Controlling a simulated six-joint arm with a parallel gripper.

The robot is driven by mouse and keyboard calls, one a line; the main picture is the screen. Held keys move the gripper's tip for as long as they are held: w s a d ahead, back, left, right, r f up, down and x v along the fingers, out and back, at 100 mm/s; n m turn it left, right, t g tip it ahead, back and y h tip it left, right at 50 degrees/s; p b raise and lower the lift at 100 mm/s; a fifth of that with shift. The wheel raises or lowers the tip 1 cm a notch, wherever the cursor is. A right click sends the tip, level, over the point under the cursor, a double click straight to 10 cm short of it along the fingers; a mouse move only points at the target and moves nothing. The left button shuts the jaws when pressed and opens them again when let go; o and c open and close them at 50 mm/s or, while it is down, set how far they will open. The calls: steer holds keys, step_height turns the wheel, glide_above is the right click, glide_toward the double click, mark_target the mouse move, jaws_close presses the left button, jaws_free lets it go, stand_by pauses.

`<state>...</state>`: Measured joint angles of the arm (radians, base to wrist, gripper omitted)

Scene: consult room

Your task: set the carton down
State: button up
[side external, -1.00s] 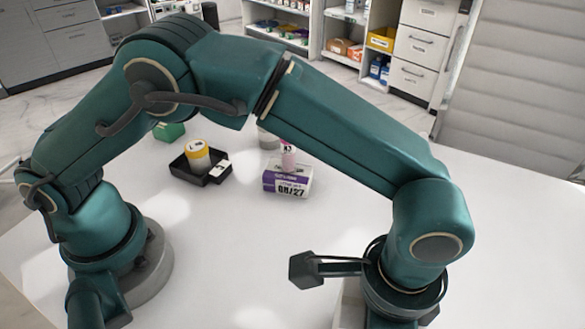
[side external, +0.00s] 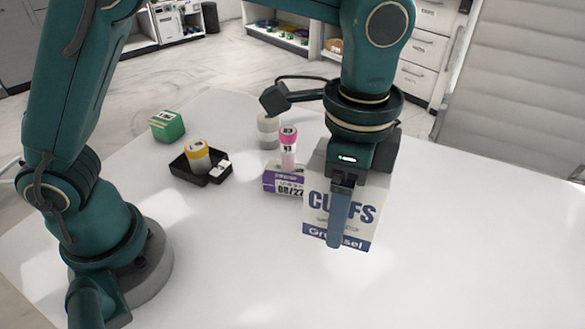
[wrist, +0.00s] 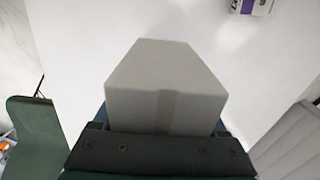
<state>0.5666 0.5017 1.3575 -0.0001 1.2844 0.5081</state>
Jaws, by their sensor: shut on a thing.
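The carton (side external: 318,208) is a white box with blue "CUFFS" lettering and a blue band along its lower edge. My gripper (side external: 340,215) is shut on it from above, with one blue-grey finger across the printed face. In the wrist view the carton (wrist: 160,85) fills the middle, its plain pale side showing above the gripper (wrist: 160,140).
A black tray (side external: 186,172) holds a yellow-topped container (side external: 197,153). A green box (side external: 167,126) and a grey-white round container (side external: 268,130) stand behind. The front table is clear.

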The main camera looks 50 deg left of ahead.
steer(key=shift+w+a+r+m, duration=0.1)
steer(key=shift+w+a+m, duration=0.1)
steer(key=shift+m, duration=0.6)
steer(key=w+a+m, duration=0.4)
steer(key=w+a, duration=0.3)
steer(key=a, duration=0.2)
steer(key=d+f, duration=0.2)
steer(key=d, duration=0.1)
steer(key=d+f, duration=0.2)
steer(key=d, duration=0.2)
steer(key=s+d+f, duration=0.1)
steer(key=d+f, duration=0.2)
steer(key=shift+s+d, duration=0.1)
steer(key=shift+d, duration=0.3)
steer(key=shift+f, duration=2)
steer(key=shift+f, duration=0.15)
steer(key=o, duration=1.4)
steer(key=shift+o, duration=0.2)
